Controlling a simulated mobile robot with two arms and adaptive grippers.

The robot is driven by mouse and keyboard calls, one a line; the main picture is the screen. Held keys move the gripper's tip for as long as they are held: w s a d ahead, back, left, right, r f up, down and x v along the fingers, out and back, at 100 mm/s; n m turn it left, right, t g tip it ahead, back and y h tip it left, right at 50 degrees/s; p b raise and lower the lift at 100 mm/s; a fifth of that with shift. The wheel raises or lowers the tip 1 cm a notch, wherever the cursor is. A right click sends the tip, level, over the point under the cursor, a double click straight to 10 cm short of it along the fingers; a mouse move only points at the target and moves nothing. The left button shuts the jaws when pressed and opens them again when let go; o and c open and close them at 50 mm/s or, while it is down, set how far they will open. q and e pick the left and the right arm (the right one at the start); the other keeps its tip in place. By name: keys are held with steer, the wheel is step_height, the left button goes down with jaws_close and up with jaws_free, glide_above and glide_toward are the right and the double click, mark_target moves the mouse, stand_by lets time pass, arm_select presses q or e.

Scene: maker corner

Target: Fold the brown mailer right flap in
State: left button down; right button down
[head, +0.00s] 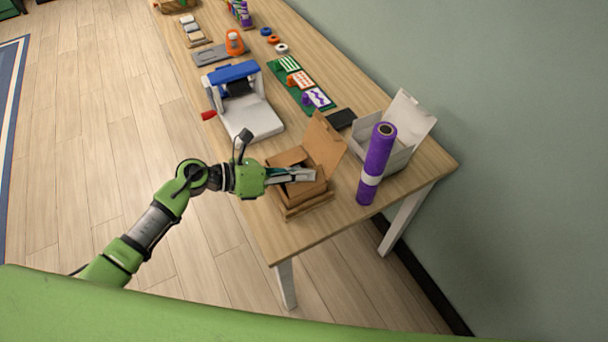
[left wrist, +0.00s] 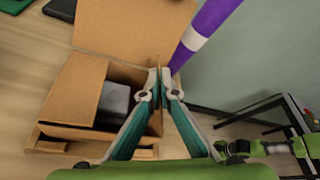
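The brown mailer (head: 304,208) sits near the table's front edge. Its lid (head: 327,146) stands open at the back; the lid also shows in the left wrist view (left wrist: 130,32). One flap (left wrist: 76,90) lies inward over the left part of the opening. A dark grey item (left wrist: 114,101) lies inside, partly covered. The right flap (left wrist: 156,118) stands roughly upright, seen nearly edge-on. My left gripper (head: 312,174) is over the mailer; in the left wrist view its fingertips (left wrist: 158,92) close from both sides on the right flap.
A purple roll (head: 378,160) stands right of the mailer, close to an open white box (head: 400,158). A white and blue machine (head: 250,117) is behind-left. A black pad (head: 341,119) lies behind the lid. The wall is close on the right.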

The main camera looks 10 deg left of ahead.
stand_by(0.3)
arm_select(q)
steer(key=c, duration=2.4)
jaws_free()
steer(key=shift+o, duration=0.2)
steer(key=v, duration=1.2)
